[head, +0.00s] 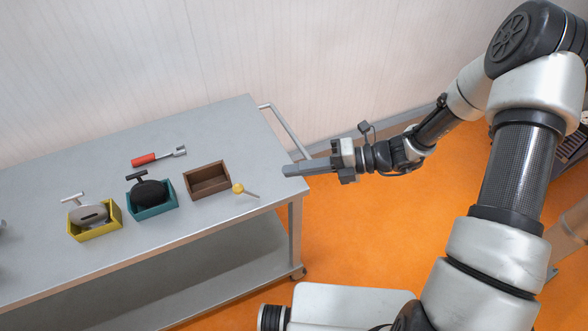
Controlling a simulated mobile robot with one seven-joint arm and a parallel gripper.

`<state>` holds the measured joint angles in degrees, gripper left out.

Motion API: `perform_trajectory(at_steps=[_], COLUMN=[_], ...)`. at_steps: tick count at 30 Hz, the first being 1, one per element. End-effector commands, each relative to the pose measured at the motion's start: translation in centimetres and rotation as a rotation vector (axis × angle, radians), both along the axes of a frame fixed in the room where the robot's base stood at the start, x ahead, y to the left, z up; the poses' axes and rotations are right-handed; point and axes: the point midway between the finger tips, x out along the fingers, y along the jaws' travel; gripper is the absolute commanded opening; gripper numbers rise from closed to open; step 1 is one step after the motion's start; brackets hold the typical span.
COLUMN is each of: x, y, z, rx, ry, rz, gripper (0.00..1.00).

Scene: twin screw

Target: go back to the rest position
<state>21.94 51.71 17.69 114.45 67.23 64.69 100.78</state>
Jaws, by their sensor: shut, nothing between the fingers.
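My gripper (292,170) is shut and empty. It points left, over or just above the right end of the grey table (215,125). My arm reaches in from the right of the head view. The gripper is apart from the objects on the table, to the right of the brown box and the small yellow-headed tool.
On the table stand a yellow box (101,233) with a grey part, a teal box (156,212) with a black part, and an empty brown box (208,194). A red-handled wrench (146,159) and yellow-knobbed stick (238,188) lie nearby. Orange floor (370,240) is clear.

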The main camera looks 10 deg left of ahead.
Motion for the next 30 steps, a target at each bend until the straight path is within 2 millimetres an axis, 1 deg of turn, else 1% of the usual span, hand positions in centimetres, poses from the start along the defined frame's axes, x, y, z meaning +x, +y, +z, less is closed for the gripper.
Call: perform_trajectory(at_steps=[8,11,14,17,18,20,24,26,30], x=[0.0,-0.5,-1.9,-3.8,-4.6,-5.7,-8.2,-9.2,-11.5], y=[0.0,-0.2,-1.0,-2.4,-3.0,-4.1,-7.0,-8.4,-11.5], z=[0.1,1.0,2.9,5.3,6.3,7.7,11.1,12.6,16.0], rx=[-0.004,-0.040,-0.117,-0.223,-0.264,-0.323,-0.446,-0.490,-0.587], ry=[-0.011,-0.093,-0.282,-0.549,-0.661,-0.823,-1.175,-1.314,-1.600], rz=[0.007,0.058,0.186,0.381,0.471,0.608,0.941,1.094,1.470], gripper=[0.00,0.00,0.00,0.00,0.00,0.00,0.00,0.00,0.00])
